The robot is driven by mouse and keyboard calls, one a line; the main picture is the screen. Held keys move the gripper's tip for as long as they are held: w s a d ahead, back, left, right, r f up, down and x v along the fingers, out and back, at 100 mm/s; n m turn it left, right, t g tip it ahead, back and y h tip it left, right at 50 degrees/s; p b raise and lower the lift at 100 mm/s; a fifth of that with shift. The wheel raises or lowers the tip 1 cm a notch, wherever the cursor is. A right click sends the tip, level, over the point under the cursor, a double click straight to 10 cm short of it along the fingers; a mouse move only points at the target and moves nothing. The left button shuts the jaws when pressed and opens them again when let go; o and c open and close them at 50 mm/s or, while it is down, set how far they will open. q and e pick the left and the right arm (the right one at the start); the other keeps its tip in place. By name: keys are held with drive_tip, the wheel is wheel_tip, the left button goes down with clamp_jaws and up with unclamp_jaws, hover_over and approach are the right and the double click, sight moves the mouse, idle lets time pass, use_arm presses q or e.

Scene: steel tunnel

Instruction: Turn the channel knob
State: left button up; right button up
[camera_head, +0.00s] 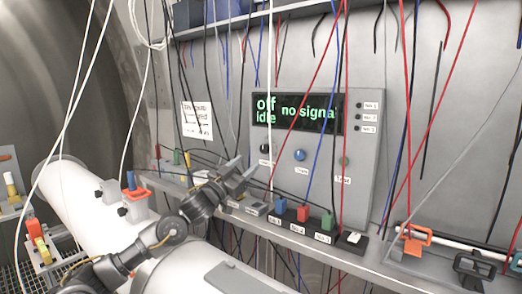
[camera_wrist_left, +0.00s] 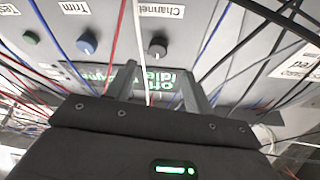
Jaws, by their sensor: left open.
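The channel knob (camera_head: 265,148) is a small black knob at the lower left of the grey panel, under the display. In the left wrist view the black knob (camera_wrist_left: 158,47) sits beside a label reading "Channel", which appears upside down. My left gripper (camera_head: 244,168) is open and empty, left of and below the knob in the head view. In the left wrist view its two fingers (camera_wrist_left: 159,72) point toward the knob, which lies just past the tips, apart from them. A white cable runs between the fingers, left of the knob. My right gripper is not in view.
The panel display (camera_head: 297,113) reads "Off Idle" and "no signal". A blue knob (camera_head: 299,155) and a green knob (camera_head: 343,160) sit to the right. Blue, red and green blocks (camera_head: 303,213) stand on the ledge below. Many loose cables hang before the panel.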

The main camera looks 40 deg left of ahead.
sight(263, 150)
use_arm(q)
drive_tip(key=p+x, duration=0.2)
drive_tip(key=x, duration=0.3)
drive_tip(key=shift+w+d+r, duration=0.15)
drive_tip(key=shift+w+r, duration=0.1)
drive_tip(key=shift+w, duration=0.1)
drive_tip(key=shift+w+r+p, duration=0.2)
drive_tip(key=shift+w+p, duration=0.4)
drive_tip(key=shift+w, duration=0.45)
drive_tip(key=c, duration=1)
